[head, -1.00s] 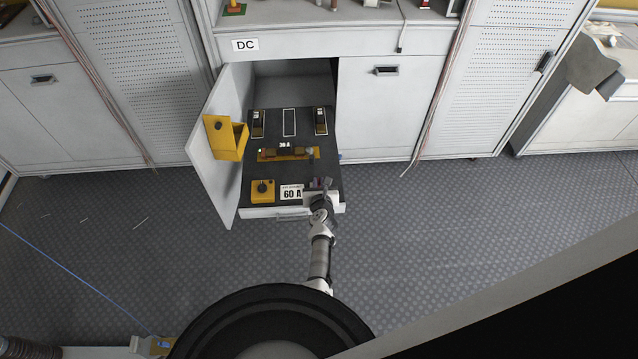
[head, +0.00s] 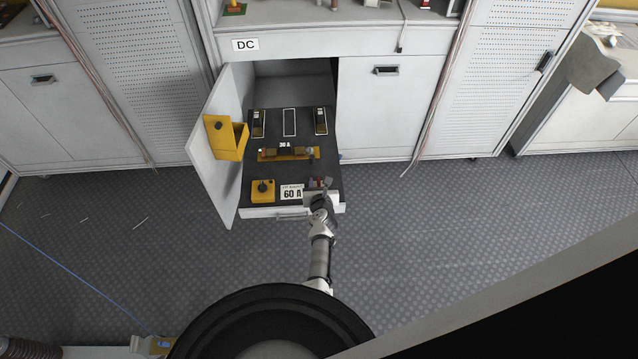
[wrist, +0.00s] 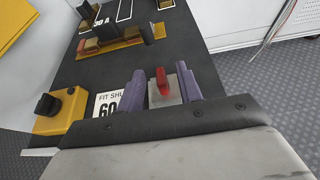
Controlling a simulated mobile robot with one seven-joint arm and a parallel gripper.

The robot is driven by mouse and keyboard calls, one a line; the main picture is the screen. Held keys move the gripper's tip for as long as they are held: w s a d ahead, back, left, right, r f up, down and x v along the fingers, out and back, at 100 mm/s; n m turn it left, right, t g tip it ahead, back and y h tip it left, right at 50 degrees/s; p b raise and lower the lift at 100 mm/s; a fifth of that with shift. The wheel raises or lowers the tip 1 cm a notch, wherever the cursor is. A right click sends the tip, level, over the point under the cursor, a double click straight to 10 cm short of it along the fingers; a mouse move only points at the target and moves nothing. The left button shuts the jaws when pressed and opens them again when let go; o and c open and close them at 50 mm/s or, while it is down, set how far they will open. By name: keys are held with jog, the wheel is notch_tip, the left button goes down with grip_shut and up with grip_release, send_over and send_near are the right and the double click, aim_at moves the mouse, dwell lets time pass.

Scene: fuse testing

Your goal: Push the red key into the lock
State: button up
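The red key (wrist: 163,80) stands upright on a pale grey lock block (wrist: 166,95) in the wrist view. In the head view the red key (head: 318,183) is a small red spot at the front right of the pulled-out drawer board. My gripper (wrist: 158,76) is open, with one purple finger on each side of the key and lock. Gaps show between the fingers and the key. In the head view my gripper (head: 319,187) hides most of the lock. How deep the key sits cannot be told.
Left of the lock are a "60 A" label (head: 292,193) and a yellow box with a black knob (head: 263,190). Behind is a yellow fuse bar (head: 286,154). The open cabinet door (head: 219,150) stands at left with a yellow holder. The floor on the right is clear.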

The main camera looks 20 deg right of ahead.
jog(key=p+v, duration=0.4)
jog(key=v, duration=0.9)
jog(key=shift+s+r, duration=0.2)
jog(key=shift+s, duration=0.2)
